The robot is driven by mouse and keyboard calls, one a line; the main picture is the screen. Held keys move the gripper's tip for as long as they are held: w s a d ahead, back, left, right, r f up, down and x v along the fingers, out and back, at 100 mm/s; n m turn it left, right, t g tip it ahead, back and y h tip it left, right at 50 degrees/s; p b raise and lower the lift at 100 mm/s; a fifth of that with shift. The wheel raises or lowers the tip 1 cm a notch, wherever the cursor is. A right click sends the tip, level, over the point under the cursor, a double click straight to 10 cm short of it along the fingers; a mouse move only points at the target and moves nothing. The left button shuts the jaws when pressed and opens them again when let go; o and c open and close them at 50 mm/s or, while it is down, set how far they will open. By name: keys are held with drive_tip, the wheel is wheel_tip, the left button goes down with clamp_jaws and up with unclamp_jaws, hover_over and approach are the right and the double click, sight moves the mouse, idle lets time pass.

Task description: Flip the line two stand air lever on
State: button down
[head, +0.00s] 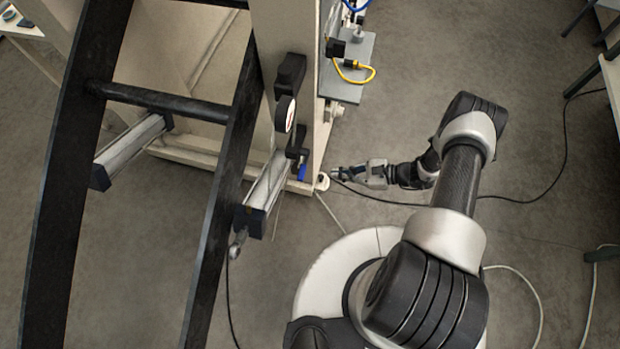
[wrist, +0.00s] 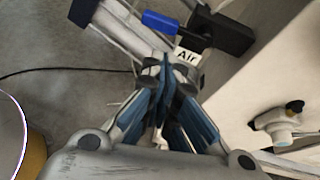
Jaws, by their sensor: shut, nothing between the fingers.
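The air lever has a blue handle (wrist: 160,22) on a black valve body (wrist: 225,32), with a white "Air" label (wrist: 187,55) beside it in the wrist view. In the head view the blue handle (head: 302,171) is small and hangs down at the lower corner of the stand's beige post (head: 300,30). My gripper (head: 334,174) is shut and empty, just right of the handle in the head view. In the wrist view its closed fingertips (wrist: 163,75) point toward the label and handle, which appear beyond them. Contact with the handle cannot be told.
A round gauge (head: 285,114) sits above the lever on the post. A second, pale valve fitting (wrist: 278,122) is on the panel at right in the wrist view. Black stand arms (head: 225,180) fill the left. A black cable (head: 400,203) crosses the open floor at right.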

drive_tip(key=f, duration=0.1)
drive_tip(key=s+f+m, duration=0.1)
drive_tip(key=f, duration=0.1)
drive_tip(key=s+a+f+m+t, duration=0.1)
drive_tip(key=f, duration=0.1)
drive_tip(key=shift+s, duration=0.15)
drive_tip(key=b+x, duration=0.3)
drive_tip(key=x, duration=0.7)
drive_tip(key=shift+r, duration=2.15)
